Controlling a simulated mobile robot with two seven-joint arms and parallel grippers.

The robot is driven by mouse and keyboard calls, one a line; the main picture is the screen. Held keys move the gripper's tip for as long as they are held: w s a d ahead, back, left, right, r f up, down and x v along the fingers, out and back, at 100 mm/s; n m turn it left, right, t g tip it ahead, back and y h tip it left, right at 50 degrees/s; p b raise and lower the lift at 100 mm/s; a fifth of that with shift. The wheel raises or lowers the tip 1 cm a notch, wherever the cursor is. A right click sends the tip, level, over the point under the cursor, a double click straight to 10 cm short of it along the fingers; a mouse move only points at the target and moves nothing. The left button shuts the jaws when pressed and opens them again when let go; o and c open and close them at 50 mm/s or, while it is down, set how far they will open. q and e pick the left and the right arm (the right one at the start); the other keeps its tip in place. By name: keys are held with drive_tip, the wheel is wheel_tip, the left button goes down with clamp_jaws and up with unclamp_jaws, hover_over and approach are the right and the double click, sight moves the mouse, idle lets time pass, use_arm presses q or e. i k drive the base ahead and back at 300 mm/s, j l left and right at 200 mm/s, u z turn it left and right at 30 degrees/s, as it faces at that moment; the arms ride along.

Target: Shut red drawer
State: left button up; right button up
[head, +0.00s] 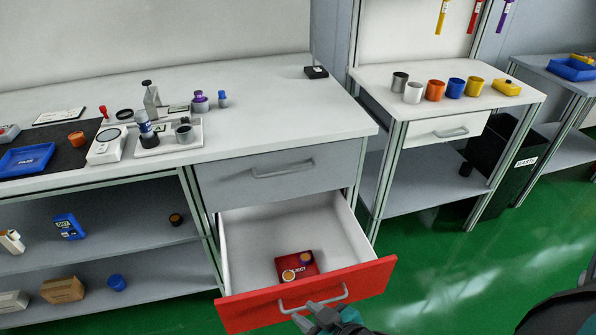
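The red drawer (368,281) is pulled out below the grey drawer of the left workbench. Its red front faces me, and its white inside is open to view. A grey bar handle (338,297) runs across the front. In the drawer lies a red tray (297,266) with lettering, holding two small round orange-and-dark parts. My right gripper (304,312) is at the bottom edge, in front of the handle's lower left part. Its two fingertips show apart and overlap the handle in the picture; contact cannot be told. My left gripper is out of view.
The grey drawer (285,172) above is shut. The workbench top (265,115) carries small instruments, a blue tray (27,158) and a dark mat. A second table (440,75) with several cups stands at the right, beside a black waste bin (497,160).

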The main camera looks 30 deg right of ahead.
sight(323, 224)
drive_tip(key=l+z, duration=0.15)
drive_tip(key=z, duration=0.8)
